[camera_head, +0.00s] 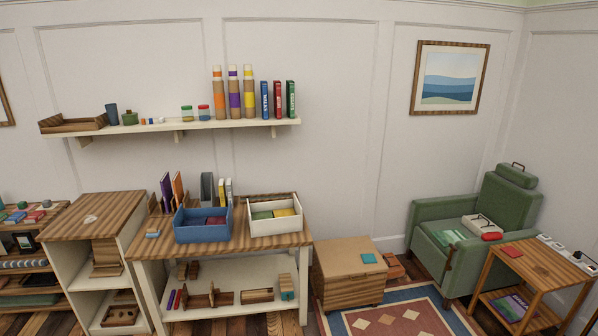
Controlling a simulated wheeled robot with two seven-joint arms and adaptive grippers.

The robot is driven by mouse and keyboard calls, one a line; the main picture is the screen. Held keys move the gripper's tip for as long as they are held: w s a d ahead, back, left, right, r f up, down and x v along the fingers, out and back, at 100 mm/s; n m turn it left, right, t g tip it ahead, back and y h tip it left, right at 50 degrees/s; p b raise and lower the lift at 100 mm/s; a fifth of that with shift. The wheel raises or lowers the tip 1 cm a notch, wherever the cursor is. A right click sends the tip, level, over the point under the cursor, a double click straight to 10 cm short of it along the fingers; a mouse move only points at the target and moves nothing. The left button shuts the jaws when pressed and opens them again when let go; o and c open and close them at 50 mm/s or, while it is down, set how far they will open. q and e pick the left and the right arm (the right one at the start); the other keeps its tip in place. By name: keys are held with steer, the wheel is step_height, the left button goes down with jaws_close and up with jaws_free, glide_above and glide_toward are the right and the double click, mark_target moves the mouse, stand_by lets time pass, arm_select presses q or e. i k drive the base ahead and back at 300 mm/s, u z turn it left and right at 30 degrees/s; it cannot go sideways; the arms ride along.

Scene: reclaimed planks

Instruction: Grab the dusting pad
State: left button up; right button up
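I cannot tell for sure which thing is the dusting pad. A flat teal square (368,258) lies on the lid of a low wooden chest (335,259). A small blue and pale block (153,233) lies on the left part of the wooden table, left of the blue bin. A small white object (90,219) lies on the cabinet top further left. All are small in view. Neither of my grippers is in view.
A wooden table (285,240) bears a blue bin (203,237) and a white bin (276,228). A wall shelf (230,125) holds tubes, books and jars. A green armchair (428,212) and side table (540,268) stand right. A patterned rug (400,312) covers clear floor.

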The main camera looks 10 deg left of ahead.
mark_target(151, 233)
steer(key=u, duration=0.3)
steer(key=i, duration=1.65)
steer(key=u, duration=0.8)
